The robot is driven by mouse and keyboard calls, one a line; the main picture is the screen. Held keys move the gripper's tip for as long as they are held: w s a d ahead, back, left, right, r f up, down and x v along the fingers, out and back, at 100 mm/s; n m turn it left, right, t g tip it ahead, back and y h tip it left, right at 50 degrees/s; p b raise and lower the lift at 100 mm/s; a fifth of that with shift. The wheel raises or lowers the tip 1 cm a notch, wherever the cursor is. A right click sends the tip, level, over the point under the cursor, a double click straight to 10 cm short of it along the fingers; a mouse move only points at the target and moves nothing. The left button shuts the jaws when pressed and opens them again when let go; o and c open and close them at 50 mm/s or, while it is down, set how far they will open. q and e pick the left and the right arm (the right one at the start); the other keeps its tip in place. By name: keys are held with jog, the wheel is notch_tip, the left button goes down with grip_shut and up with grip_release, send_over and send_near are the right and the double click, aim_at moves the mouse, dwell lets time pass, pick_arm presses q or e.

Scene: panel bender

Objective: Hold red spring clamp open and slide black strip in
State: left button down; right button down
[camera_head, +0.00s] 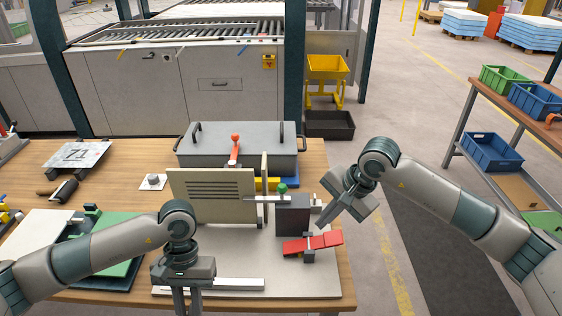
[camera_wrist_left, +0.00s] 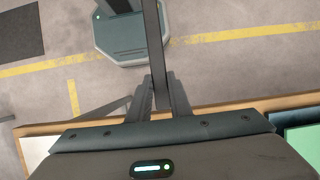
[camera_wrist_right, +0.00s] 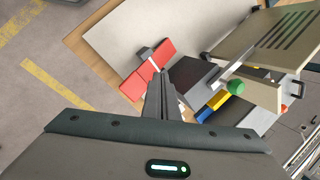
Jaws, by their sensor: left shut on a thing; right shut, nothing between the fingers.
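The red spring clamp (camera_head: 313,243) sits on the pale board at the front right of the bench, with a small grey block at its middle. It also shows in the right wrist view (camera_wrist_right: 158,48). My right gripper (camera_head: 322,222) is shut and empty, its tips pointing down just behind the clamp; I cannot tell whether they touch it. My left gripper (camera_wrist_left: 157,90) is shut on the black strip (camera_wrist_left: 153,40), which runs out beyond the fingertips. In the head view the left gripper (camera_head: 187,308) is at the front edge, and the strip cannot be made out.
A dark grey block (camera_head: 292,215) with a green knob (camera_head: 282,188) stands behind the clamp. A slotted beige panel (camera_head: 205,197) stands upright to its left. A pale bar (camera_head: 235,284) lies along the board's front. A grey lidded box (camera_head: 235,150) stands behind.

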aim_at(330, 236)
jog(key=shift+h, duration=0.8)
jog(key=d, duration=0.1)
jog(key=w+d, duration=0.1)
jog(key=d, duration=0.1)
jog(key=shift+w+d+r, duration=0.3)
jog(key=shift+d, duration=0.05)
jog(key=shift+f, duration=0.15)
